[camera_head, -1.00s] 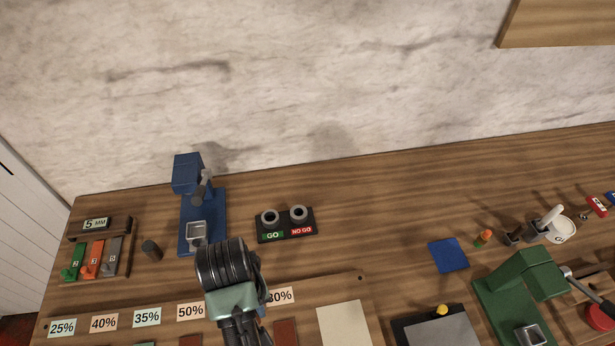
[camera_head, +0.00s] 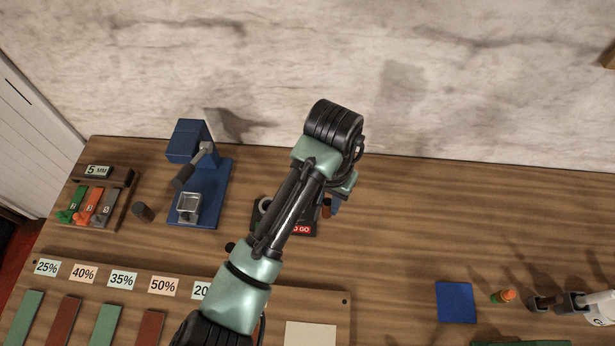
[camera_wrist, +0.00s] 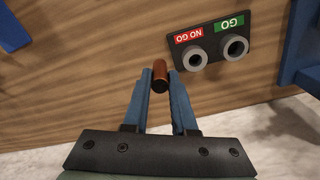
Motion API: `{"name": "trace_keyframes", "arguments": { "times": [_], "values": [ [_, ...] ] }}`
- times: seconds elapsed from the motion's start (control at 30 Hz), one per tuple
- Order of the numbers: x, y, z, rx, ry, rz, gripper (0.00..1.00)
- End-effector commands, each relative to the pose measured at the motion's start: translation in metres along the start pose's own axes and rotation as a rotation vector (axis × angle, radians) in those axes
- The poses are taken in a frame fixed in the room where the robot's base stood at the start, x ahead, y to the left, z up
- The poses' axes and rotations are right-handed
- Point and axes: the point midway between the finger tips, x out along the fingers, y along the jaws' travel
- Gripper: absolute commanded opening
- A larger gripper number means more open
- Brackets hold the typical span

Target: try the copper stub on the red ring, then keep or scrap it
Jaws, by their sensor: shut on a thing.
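My gripper (camera_wrist: 160,80) has blue fingers and is shut on the copper stub (camera_wrist: 160,70), a short orange-brown cylinder gripped between the fingertips. The stub also shows in the head view (camera_head: 326,208), just right of the gauge block. The black gauge block (camera_wrist: 215,57) carries two grey rings. The NO GO ring (camera_wrist: 194,58) has a red label and is the nearer one to the stub. The GO ring (camera_wrist: 235,47) has a green label. The stub is beside the NO GO ring, apart from it in the wrist view. In the head view my arm hides most of the block.
A blue press (camera_head: 190,165) with a small metal tray stands left of the block. A dark cylinder (camera_head: 143,211) and a 5 MM rack (camera_head: 98,195) are further left. Percentage-labelled strips lie at the front. A blue square (camera_head: 456,302) is at right; the wood between is clear.

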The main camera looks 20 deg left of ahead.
Motion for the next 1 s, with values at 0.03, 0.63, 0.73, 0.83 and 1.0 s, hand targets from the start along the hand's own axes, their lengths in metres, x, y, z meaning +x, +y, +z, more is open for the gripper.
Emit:
{"name": "trace_keyframes", "arguments": {
  "times": [0.03,0.63,0.73,0.83,1.0],
  "values": [
    [-0.004,-0.018,-0.003,0.005,-0.002,-0.011,0.0],
    [-0.023,-0.065,-0.004,0.024,-0.031,-0.009,0.0],
    [-0.024,-0.064,-0.004,0.024,-0.031,-0.009,0.0],
    [-0.025,-0.064,-0.004,0.023,-0.031,-0.007,0.0],
    [-0.013,-0.064,-0.003,0.021,-0.032,-0.008,0.0]
  ]
}}
